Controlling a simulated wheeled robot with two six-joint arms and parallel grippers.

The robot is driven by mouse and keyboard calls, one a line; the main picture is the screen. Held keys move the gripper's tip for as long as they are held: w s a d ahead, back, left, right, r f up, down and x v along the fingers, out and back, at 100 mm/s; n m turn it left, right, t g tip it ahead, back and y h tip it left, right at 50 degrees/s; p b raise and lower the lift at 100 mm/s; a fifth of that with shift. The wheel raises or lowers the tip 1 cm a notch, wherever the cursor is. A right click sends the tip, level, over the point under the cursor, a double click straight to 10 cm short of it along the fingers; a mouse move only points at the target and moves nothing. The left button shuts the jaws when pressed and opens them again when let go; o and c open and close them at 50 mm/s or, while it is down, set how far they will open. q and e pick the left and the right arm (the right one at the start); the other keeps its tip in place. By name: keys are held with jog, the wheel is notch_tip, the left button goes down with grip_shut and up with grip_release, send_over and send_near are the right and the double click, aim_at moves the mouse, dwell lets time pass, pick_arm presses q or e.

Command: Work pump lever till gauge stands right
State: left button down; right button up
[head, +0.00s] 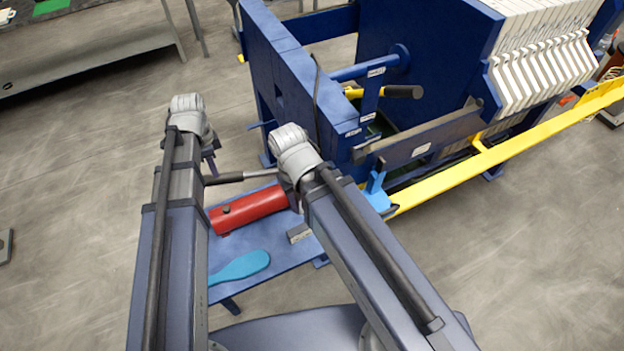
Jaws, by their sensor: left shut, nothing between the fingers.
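The red pump cylinder (250,208) lies on a blue stand in front of the press. A lever with a black grip (225,178) and a bare metal rod runs across just behind the cylinder. My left gripper (210,163) is shut and empty, pointing down near the left end of the lever grip. I cannot tell whether it touches the grip. My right gripper (289,190) is mostly hidden under its own wrist, near the right end of the lever rod and the cylinder. No gauge face can be made out; my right arm covers part of that area.
A light-blue paddle (240,267) and a small grey block (299,234) lie on the blue stand (277,262). The blue filter press (285,75) with white plates (545,60) stands behind, with a yellow rail (455,178) on its right.

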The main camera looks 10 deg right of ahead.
pick_arm(q)
notch_tip(320, 180, down, 10)
jog(key=a+b, duration=0.1)
jog(key=b, duration=0.8)
jog(key=shift+d+r+p, duration=0.2)
jog(key=shift+r+p, duration=1.65)
jog(key=shift+d+r+p, duration=0.15)
jog(key=shift+r+p, duration=1.65)
jog(key=shift+r, duration=0.1)
jog(key=shift+d+r+p, duration=0.2)
jog(key=shift+r+p, duration=1.65)
jog(key=shift+f, duration=0.2)
jog(key=shift+f+b, duration=0.15)
jog(key=shift+b, duration=0.2)
jog(key=shift+a+f+b, duration=0.7)
jog(key=shift+f+b, duration=4.3)
jog(key=r+p, duration=0.3)
jog(key=d+r+p, duration=0.1)
jog(key=r+p, duration=0.6)
jog(key=shift+d+r+p, duration=0.25)
jog(key=shift+r+p, duration=0.05)
jog(key=shift+p, duration=0.05)
jog(key=shift+f, duration=0.15)
